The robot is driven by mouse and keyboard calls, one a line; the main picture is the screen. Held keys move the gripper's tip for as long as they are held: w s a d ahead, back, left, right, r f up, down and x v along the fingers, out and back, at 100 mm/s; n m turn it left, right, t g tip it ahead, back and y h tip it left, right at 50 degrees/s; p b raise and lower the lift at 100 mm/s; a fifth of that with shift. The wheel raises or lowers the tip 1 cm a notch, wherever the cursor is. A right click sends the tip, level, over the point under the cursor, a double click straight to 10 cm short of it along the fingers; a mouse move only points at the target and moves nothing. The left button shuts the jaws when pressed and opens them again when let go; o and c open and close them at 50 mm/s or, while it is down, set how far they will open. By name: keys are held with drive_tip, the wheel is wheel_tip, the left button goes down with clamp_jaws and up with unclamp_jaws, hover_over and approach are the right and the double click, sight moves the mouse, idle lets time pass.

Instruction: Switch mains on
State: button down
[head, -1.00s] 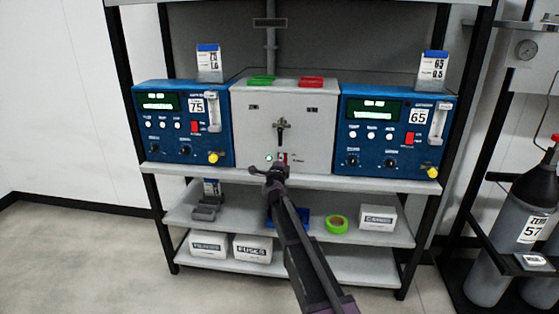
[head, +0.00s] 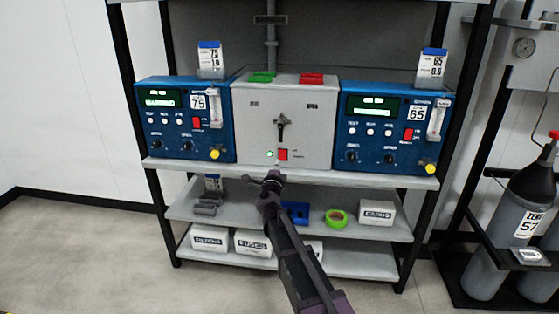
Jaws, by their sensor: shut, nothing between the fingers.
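A grey panel box (head: 308,120) stands at the middle of the shelf, with a black selector handle (head: 281,128), a red switch (head: 283,155) and a lit green lamp (head: 269,154) at its bottom. Blue analyser 75 (head: 174,136) stands left of it and blue analyser 65 (head: 370,144) right of it. Each has a lit green display and a red switch, one on the left unit (head: 196,122) and one on the right unit (head: 408,134). My gripper (head: 262,178) is shut and empty, in front of and below the grey box, apart from its switch.
The shelf edge (head: 350,179) runs just behind my gripper. Lower shelves hold white boxes (head: 376,212), green tape (head: 336,217) and a blue tray (head: 296,212). Gas cylinders (head: 522,205) stand at the right. Green (head: 262,77) and red (head: 312,78) pieces lie on the grey box.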

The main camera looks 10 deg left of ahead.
drive_tip(key=shift+s+r, duration=0.2)
drive_tip(key=shift+s, duration=1.35)
drive_tip(key=shift+n+y, duration=0.3)
drive_tip(key=s+d+f+n+g+y, duration=0.5)
drive_tip(key=s+d+f+n+g, duration=0.8)
drive_tip(key=f+n, duration=0.35)
drive_tip(key=s+d+f+n+g+h, duration=0.1)
drive_tip(key=s+d+f+g+h, duration=0.15)
drive_tip(key=s+d, duration=0.55)
drive_tip(key=s+d+f+g+h, duration=0.2)
drive_tip(key=s+d+g+h, duration=0.15)
drive_tip(key=s+d, duration=0.4)
wheel_tip(320, 180, up, 27)
drive_tip(key=s+a+y+p, duration=0.1)
drive_tip(key=p, duration=2.6)
drive_tip(key=shift+a, duration=0.25)
drive_tip(key=shift+s, duration=0.1)
